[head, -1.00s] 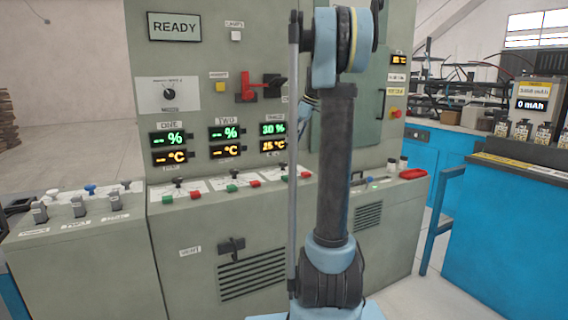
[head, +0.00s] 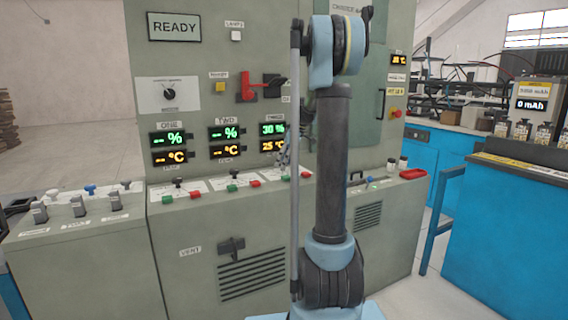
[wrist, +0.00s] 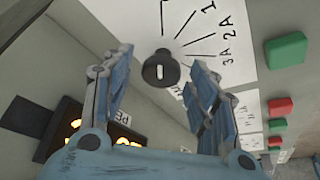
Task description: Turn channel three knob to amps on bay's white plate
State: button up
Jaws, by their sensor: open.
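In the wrist view a black round knob (wrist: 160,71) with a pale pointer mark stands on a white plate (wrist: 245,25) with printed lines, "2A" and "3A". The mark runs up and down in the picture; which label it points at is unclear. My gripper (wrist: 161,60) is open, its blue-grey fingers on either side of the knob in this view. I cannot tell if they touch it. In the head view my gripper (head: 284,155) shows small and partly hidden by my arm, just above the ledge below the "THREE" displays (head: 272,138).
A green button (wrist: 286,50) and red buttons (wrist: 280,107) line the ledge beside the plate. An amber display (wrist: 75,130) is close to the left finger. In the head view, a red-handled switch (head: 248,90) and a selector dial (head: 169,94) are on the upright panel.

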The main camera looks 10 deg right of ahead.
jog(key=c, duration=1)
jog(key=shift+c, duration=0.2)
jog(key=shift+m, duration=0.3)
jog(key=m+t+h, duration=0.1)
jog(key=m, duration=0.2)
jog(key=shift+m, duration=0.3)
jog(key=m, duration=0.2)
jog(key=m+t+h, duration=0.1)
jog(key=m, duration=0.1)
jog(key=shift+s+a+m+h, duration=0.1)
jog(key=shift+a+m+h, duration=0.1)
jog(key=shift+m+h, duration=0.1)
jog(key=m+h, duration=0.1)
jog(key=m, duration=0.3)
jog(key=shift+a+m+t+h, duration=0.1)
jog(key=shift+m+t+h, duration=0.2)
jog(key=shift+h, duration=0.1)
jog(key=shift+a+m+h, duration=0.1)
jog(key=shift+m+h, duration=0.7)
jog(key=shift+m, duration=1.3)
